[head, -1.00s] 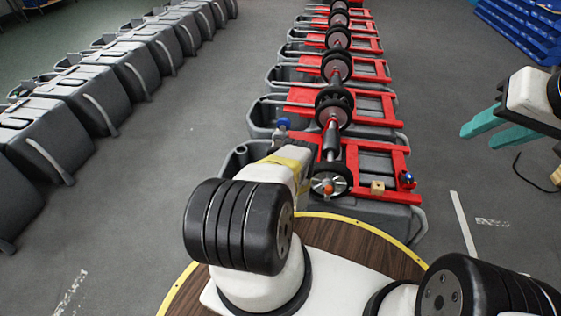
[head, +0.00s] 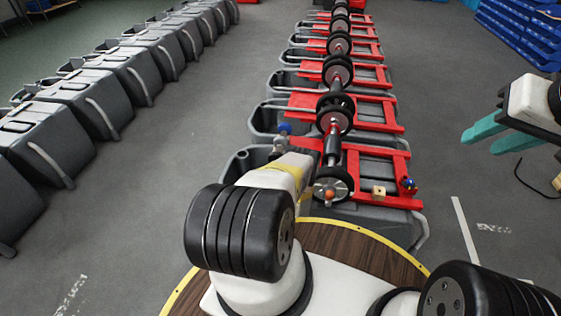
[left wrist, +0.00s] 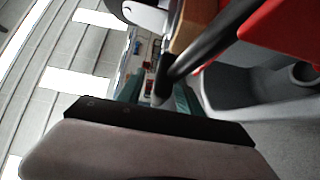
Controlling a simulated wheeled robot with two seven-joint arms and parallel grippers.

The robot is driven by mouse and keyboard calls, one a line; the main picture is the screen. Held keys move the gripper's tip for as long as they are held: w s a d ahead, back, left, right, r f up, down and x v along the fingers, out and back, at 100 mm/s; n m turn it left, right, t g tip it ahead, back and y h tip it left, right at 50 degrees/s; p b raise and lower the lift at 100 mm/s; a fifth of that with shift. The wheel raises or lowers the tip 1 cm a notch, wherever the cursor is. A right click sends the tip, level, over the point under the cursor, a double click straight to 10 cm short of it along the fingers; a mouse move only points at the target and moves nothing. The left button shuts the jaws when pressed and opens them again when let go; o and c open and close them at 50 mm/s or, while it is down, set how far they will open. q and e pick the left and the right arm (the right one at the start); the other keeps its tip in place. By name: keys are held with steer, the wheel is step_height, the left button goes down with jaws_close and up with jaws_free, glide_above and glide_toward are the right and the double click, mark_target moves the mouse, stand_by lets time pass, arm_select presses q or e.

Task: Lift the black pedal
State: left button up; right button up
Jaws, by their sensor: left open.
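A black bar (left wrist: 215,45), which looks like the black pedal, slants in from the upper right in the left wrist view. Its lower end lies by the teal fingers of my left gripper (left wrist: 162,92), which is open. I cannot tell whether they touch it. In the head view my left arm covers that gripper. A black cylinder (head: 332,145) lies on the nearest red frame (head: 372,150); I cannot tell whether it is the same part. My right gripper (head: 480,144) is open and empty at the right, over the floor.
Grey scrubber tanks with red frames and black wheels recede in a row at the centre. Another row of grey tanks (head: 55,135) stands at the left. Blue stacked crates (head: 520,32) are at the upper right. Grey floor (head: 195,125) is clear between the rows.

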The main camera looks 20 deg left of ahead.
arm_select(q)
steer(key=v, duration=0.7)
steer(key=shift+d, duration=0.25)
steer(key=shift+s, duration=0.1)
